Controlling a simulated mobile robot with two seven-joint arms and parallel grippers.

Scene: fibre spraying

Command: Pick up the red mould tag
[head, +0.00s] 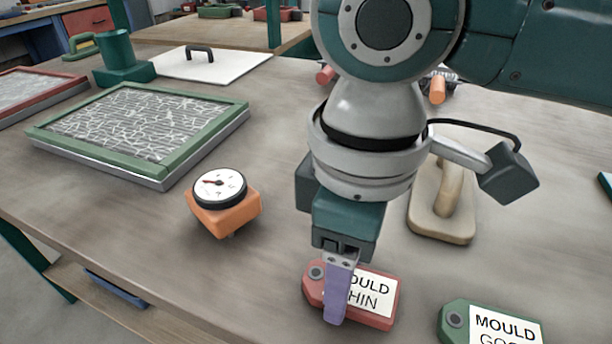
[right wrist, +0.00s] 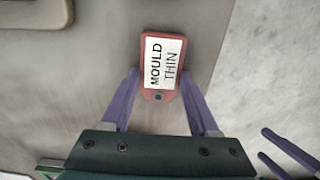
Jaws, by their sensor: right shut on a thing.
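The red mould tag (head: 378,318) lies on the workbench near its front edge, with a white label reading MOULD THIN. My right gripper (head: 335,318) points down over its left end and is shut on it. In the right wrist view, its purple fingers (right wrist: 159,80) close on both sides of the tag (right wrist: 148,92), near the holed end. The gripper hides part of the label in the head view. Two purple fingers of my left gripper (right wrist: 262,143) show at the lower right of the right wrist view, spread apart and empty. It is not in the head view.
A green tag (head: 456,322) lies just right of the red one. An orange block with a dial gauge (head: 228,216) stands to the left. A beige handled float (head: 430,222) sits behind on the right. A green-framed mesh panel (head: 60,129) lies at back left.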

